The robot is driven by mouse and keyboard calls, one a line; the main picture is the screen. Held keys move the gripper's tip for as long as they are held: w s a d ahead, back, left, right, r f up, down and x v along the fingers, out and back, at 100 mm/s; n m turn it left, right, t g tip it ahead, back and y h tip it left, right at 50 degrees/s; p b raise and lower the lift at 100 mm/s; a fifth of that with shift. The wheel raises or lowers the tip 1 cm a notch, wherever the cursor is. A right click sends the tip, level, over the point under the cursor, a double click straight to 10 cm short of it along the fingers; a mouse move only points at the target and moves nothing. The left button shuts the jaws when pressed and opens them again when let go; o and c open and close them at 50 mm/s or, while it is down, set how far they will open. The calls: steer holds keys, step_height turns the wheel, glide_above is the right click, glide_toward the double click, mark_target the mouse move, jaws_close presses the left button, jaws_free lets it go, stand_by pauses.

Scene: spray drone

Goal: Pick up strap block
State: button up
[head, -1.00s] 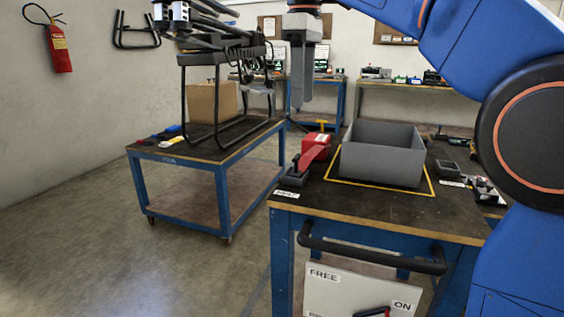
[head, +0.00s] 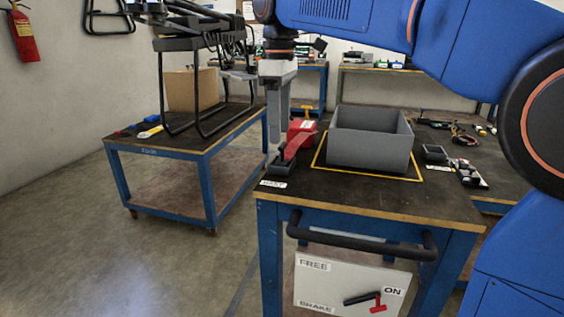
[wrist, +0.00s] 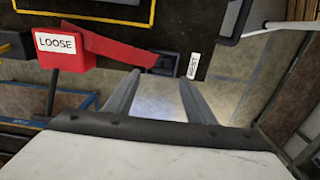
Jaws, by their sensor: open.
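A small dark block (head: 282,165), which I take to be the strap block, sits at the near left corner of the cart top. A red strap (head: 297,145) runs from it to a red box (head: 303,129). In the wrist view the dark block (wrist: 164,62) is at the top centre, at the strap's end, and the red box (wrist: 64,46) reads LOOSE. My gripper (head: 281,145) points down above the block in the head view. In the wrist view its fingers (wrist: 160,82) are apart, with only floor showing between them.
A grey open bin (head: 368,150) stands inside a yellow outline right of the strap. A REST label (wrist: 194,66) lies by the block. The cart's black handle (head: 362,244) runs along the front. A second table (head: 185,141) with a drone and cardboard box is left.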

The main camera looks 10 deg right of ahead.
mark_target(282, 144)
steer(key=shift+s+d+f, duration=0.15)
steer(key=shift+f, duration=1.3)
steer(key=shift+s+d+f, duration=0.1)
steer(key=shift+s+f, duration=0.05)
steer(key=shift+f, duration=1.25)
steer(key=c, duration=1.2)
